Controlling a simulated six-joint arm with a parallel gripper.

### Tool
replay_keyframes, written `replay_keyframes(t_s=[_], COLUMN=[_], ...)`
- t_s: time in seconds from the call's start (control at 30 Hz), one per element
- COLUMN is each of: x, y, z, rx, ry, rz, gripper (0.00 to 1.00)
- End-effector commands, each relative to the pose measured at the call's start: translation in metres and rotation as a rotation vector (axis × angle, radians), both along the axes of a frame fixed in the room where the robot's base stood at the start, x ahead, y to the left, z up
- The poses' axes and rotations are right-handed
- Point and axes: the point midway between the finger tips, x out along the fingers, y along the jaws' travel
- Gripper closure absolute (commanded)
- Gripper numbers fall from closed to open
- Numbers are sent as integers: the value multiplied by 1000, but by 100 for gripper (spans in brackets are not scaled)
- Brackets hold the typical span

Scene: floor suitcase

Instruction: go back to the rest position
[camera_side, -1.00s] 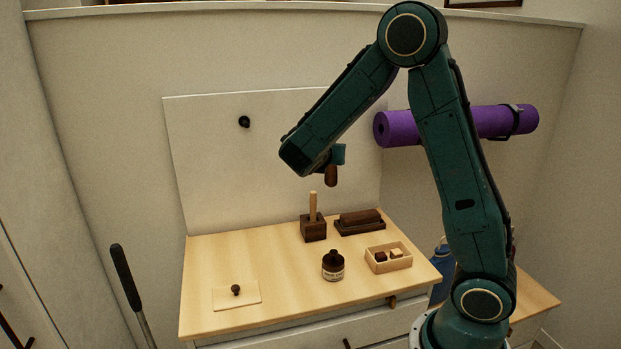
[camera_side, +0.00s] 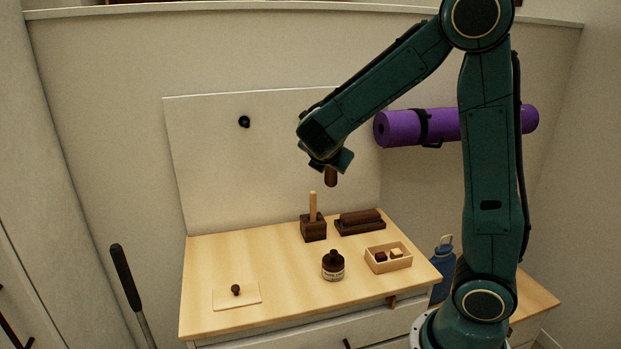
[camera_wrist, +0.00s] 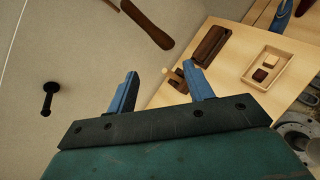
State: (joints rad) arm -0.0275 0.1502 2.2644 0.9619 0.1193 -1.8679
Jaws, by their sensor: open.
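My gripper (camera_side: 340,160) is up in front of the white back panel (camera_side: 210,160), above the wooden worktop (camera_side: 215,265). In the wrist view its two blue fingers (camera_wrist: 163,88) stand apart with nothing held between them. A brown handle (camera_side: 331,177) shows just below the gripper in the side view. In the wrist view the brown handle (camera_wrist: 147,25) lies beyond the fingers, apart from them, against the pale panel. The handle's upper part is hidden behind my gripper in the side view.
On the worktop stand a dark block with a dowel (camera_side: 313,229), a brown brush-like block on a tray (camera_side: 360,220), a dark bottle (camera_side: 333,266), an open box with small blocks (camera_side: 390,260) and a knobbed plate (camera_side: 237,296). A black peg (camera_side: 244,121) juts from the panel. A purple mat (camera_side: 400,128) hangs behind my arm.

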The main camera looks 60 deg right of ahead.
Motion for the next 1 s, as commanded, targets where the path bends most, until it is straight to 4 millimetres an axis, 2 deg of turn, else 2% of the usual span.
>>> replay_keyframes(t_s=[0.2,0.5,0.77,1.0], x=[-22,-55,-91,-130], y=[28,77,122,163], z=[4,9,16,21], rx=[289,676,976,1205], ry=[-263,-531,-676,-743], rz=[-140,-361,-574,-784], gripper=[48,48,48,48])
